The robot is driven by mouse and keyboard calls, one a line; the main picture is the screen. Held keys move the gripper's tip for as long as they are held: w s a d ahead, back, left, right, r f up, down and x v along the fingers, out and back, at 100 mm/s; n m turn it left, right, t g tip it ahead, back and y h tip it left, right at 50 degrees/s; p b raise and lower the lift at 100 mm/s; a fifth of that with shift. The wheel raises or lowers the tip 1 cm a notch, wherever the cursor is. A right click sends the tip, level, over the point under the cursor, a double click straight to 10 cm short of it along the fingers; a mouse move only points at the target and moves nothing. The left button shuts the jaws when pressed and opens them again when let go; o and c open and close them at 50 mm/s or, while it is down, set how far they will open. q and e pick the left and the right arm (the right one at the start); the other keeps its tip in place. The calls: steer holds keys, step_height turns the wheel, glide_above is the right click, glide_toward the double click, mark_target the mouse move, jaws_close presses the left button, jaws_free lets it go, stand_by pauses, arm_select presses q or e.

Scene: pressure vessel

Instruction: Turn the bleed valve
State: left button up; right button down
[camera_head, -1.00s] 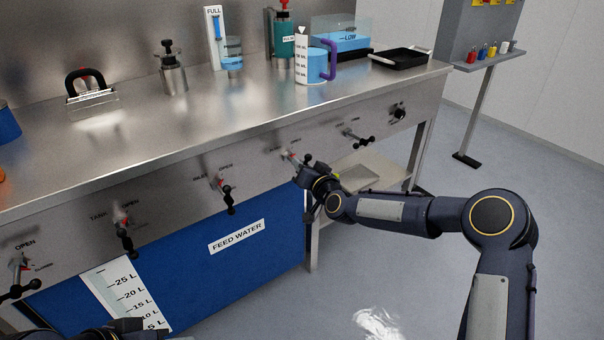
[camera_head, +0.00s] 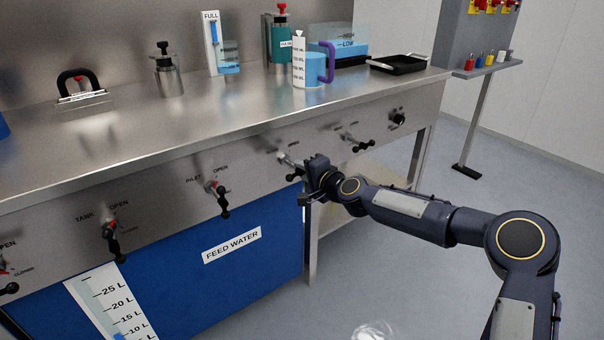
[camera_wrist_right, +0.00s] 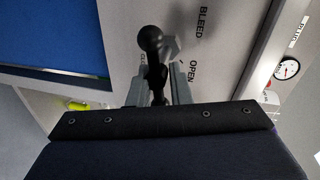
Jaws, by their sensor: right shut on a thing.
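My right gripper (camera_head: 299,177) is at this valve in the head view. In the wrist view the right gripper's grey fingers (camera_wrist_right: 158,88) are on either side of the lever, shut on it, with the knob sticking out beyond them. The lever's base is partly hidden. My left gripper is not in view.
Other valves with black handles line the panel: inlet (camera_head: 220,195), tank (camera_head: 111,235) and one (camera_head: 356,142) just right of the bleed valve. The blue feed water tank (camera_head: 180,285) is below. A pressure gauge (camera_wrist_right: 287,69) shows in the wrist view.

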steer(key=shift+d+f+m, duration=0.2)
steer(key=shift+f+m, duration=0.3)
steer(key=shift+a+f, duration=0.1)
steer(key=c, duration=1.5)
jaws_free()
steer(key=shift+c, duration=0.2)
steer(key=shift+r, duration=0.3)
steer(key=shift+s, duration=0.1)
steer(key=v, duration=0.7)
steer(key=shift+s+d, duration=0.2)
steer(key=shift+d, duration=0.15)
steer(key=shift+o, duration=0.4)
